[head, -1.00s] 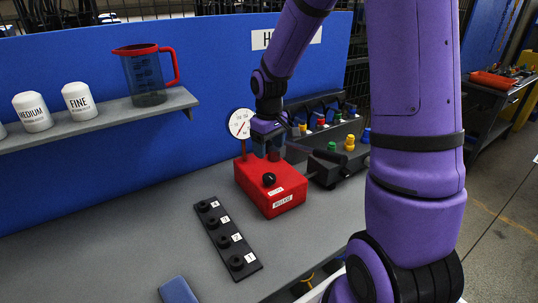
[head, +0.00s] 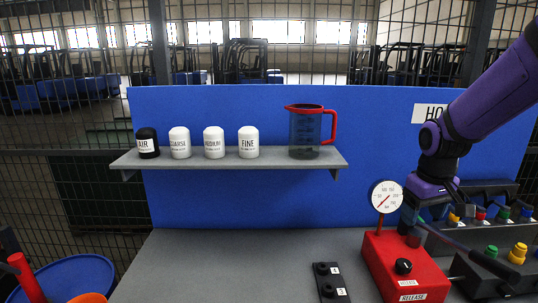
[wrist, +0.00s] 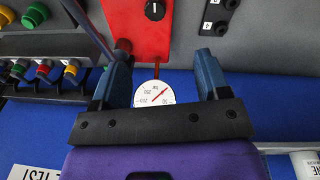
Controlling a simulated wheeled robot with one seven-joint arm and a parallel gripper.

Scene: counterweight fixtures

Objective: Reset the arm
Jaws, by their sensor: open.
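My purple arm reaches in from the right in the head view. My gripper (wrist: 163,75) is open in the wrist view, with its two blue fingers apart and nothing held between them. It is above the back of the red box (head: 405,268), near the round dial gauge (head: 387,196). The gauge also shows between and below the fingers in the wrist view (wrist: 154,94). The red box carries a black knob (head: 403,266) and a label reading RELEASE. In the head view the fingertips are partly hidden by the wrist and a dark rod.
A shelf (head: 320,160) holds several labelled white and black caps and a dark jug (head: 305,130) with a red handle. A black numbered strip (head: 329,284) lies left of the box. Control boxes with coloured buttons (head: 518,252) stand at the right. The bench's left part is clear.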

